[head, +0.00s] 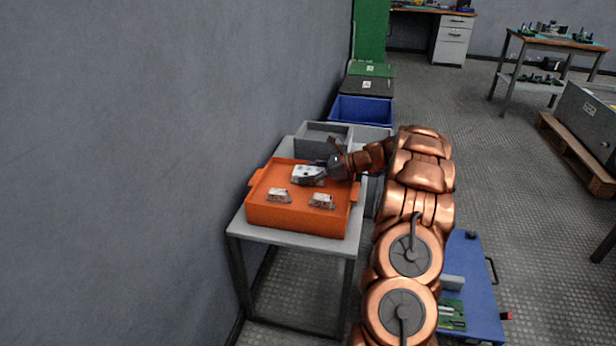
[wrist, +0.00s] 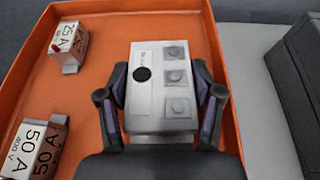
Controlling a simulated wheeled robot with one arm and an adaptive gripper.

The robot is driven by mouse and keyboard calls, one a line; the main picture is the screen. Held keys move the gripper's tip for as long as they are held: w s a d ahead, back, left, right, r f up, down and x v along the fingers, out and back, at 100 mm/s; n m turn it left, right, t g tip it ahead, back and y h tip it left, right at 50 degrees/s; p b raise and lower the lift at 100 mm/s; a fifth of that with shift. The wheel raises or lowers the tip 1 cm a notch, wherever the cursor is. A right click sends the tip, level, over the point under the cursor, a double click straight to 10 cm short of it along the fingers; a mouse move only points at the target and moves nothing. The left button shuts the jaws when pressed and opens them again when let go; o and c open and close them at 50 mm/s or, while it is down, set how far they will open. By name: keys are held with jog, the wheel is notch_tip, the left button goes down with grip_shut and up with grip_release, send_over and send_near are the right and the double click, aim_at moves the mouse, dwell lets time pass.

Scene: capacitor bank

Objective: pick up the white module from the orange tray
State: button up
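The white module (head: 309,174), a pale box with a black round spot and three square grey buttons, is at the back of the orange tray (head: 290,218) in the head view. In the wrist view the white module (wrist: 160,75) fills the middle. My gripper (head: 318,176) reaches it from the right; in the wrist view my gripper (wrist: 160,88) has one finger on each side of it, and both fingertips appear to touch its sides. Whether the module rests on the tray floor or is slightly raised cannot be told. Its lower end is close to my palm.
Two smaller labelled blocks (head: 278,195) (head: 321,201) sit in the tray's front half. The tray stands on a grey table (head: 294,238) beside the wall. A grey bin (head: 322,136) is behind it, and a blue bin (head: 361,110) farther back.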

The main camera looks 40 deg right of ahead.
jog(key=c, duration=0.9)
jog(key=shift+o, duration=0.2)
